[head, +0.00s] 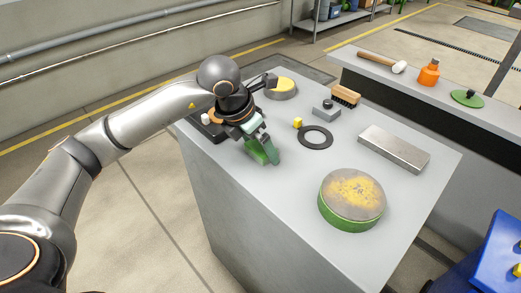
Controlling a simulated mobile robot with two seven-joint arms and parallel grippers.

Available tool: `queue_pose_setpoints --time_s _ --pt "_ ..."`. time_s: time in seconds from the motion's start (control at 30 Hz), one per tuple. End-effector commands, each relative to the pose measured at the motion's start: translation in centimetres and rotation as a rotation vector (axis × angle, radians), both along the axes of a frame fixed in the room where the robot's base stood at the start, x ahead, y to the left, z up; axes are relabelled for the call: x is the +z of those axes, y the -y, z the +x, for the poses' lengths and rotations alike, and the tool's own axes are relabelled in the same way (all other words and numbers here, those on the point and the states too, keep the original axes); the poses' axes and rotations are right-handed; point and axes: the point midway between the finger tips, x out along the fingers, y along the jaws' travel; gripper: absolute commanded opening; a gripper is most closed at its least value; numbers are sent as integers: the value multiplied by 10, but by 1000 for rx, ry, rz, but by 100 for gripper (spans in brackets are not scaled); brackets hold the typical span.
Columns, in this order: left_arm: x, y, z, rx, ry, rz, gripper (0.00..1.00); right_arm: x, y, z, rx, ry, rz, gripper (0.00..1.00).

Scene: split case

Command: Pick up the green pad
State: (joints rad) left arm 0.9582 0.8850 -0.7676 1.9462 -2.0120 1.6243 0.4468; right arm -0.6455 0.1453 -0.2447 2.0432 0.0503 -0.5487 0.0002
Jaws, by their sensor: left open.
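My left gripper (263,152) points down over the left part of the grey bench top. It is open. Green shapes show at its fingertips; I cannot tell whether a green pad is between the fingers or these are the fingers themselves. A round block with a green side and a yellow-stained grey top (352,200) sits at the front right of the bench. A flat green disc with a dark knob (467,98) lies on the back bench. My right gripper is not in view.
On the grey bench (310,235) are a black ring (315,144), a yellow cube (298,123), a metal bar (394,153), a brush (346,95) and a yellow-topped round (281,91). An orange bottle (429,72) and a mallet (383,62) are on the back bench.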

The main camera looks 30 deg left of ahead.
Motion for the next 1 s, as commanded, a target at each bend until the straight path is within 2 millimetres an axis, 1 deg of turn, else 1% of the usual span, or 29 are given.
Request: queue_pose_setpoints --time_s 0.13,0.7,0.73,1.0 --pt "0 0 0 0 0 0 100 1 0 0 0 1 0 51" --pt "1 0 0 0 0 0 36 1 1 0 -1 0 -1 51" --pt "1 0 0 0 1 0 34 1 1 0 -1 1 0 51" --pt "2 0 0 0 1 0 34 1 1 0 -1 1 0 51"
